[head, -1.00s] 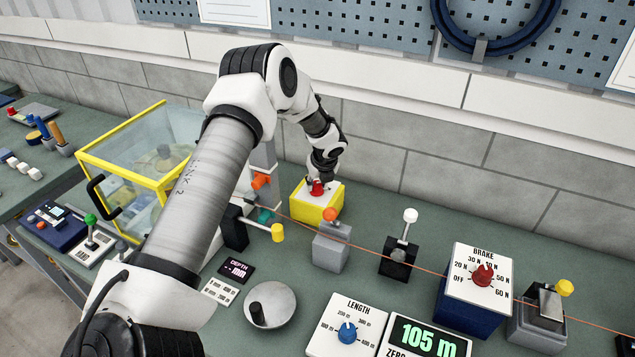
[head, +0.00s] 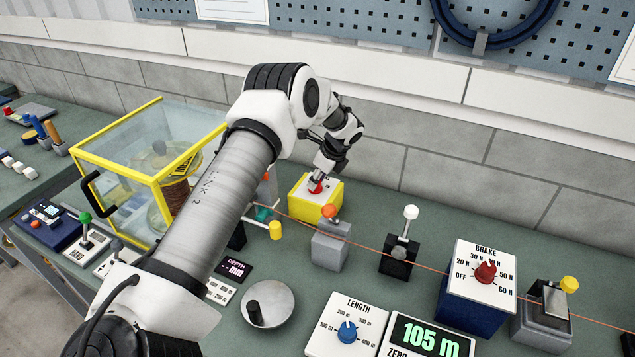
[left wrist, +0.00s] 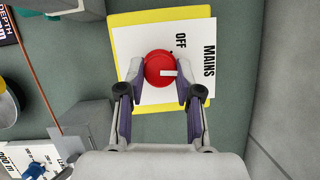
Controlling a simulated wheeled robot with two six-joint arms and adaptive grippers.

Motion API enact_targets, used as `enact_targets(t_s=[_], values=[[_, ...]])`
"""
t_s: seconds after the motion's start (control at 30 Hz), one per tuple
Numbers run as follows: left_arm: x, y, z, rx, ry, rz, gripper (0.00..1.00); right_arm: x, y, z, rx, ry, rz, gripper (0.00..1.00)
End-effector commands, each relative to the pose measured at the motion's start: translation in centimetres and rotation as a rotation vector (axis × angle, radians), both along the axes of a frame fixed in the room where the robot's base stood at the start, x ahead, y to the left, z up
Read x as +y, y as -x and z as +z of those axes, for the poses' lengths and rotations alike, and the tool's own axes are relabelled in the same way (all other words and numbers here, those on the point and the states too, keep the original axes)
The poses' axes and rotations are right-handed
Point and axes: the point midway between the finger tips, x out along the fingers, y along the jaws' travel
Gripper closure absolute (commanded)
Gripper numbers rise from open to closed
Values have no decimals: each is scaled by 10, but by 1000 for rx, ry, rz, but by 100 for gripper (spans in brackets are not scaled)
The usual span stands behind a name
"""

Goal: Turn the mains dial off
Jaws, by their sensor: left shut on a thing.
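The mains dial is a round red knob (left wrist: 154,73) with a white pointer bar, set on a white plate (left wrist: 150,30) on a yellow box (head: 314,206). In the left wrist view the pointer points right, toward the MAINS lettering. OFF is printed up and to the right of the knob, and the pointer is not on it. My left gripper (left wrist: 159,69) is shut on the dial, one finger on each side. In the head view my left gripper (head: 320,181) reaches down onto the box, and its fingers partly hide the dial. My right gripper is not in view.
An orange-knobbed grey block (head: 331,245) stands just in front of the yellow box. A thin orange line runs across the bench past it. A white-knobbed lever (head: 402,250) and a brake box (head: 478,285) stand right. A yellow-framed clear case (head: 150,165) is left.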

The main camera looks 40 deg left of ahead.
Motion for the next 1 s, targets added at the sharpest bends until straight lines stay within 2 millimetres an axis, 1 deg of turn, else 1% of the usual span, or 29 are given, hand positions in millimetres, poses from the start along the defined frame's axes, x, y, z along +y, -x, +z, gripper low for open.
enact_targets(t_s=[0.03,0.6,0.8,1.0], values=[[0,2,-7,7,1,46,100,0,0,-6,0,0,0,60],[2,1,-10,8,2,585,100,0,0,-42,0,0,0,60],[2,0,-9,9,1,747,100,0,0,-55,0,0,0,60],[2,0,-8,10,2,862,100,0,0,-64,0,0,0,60]])
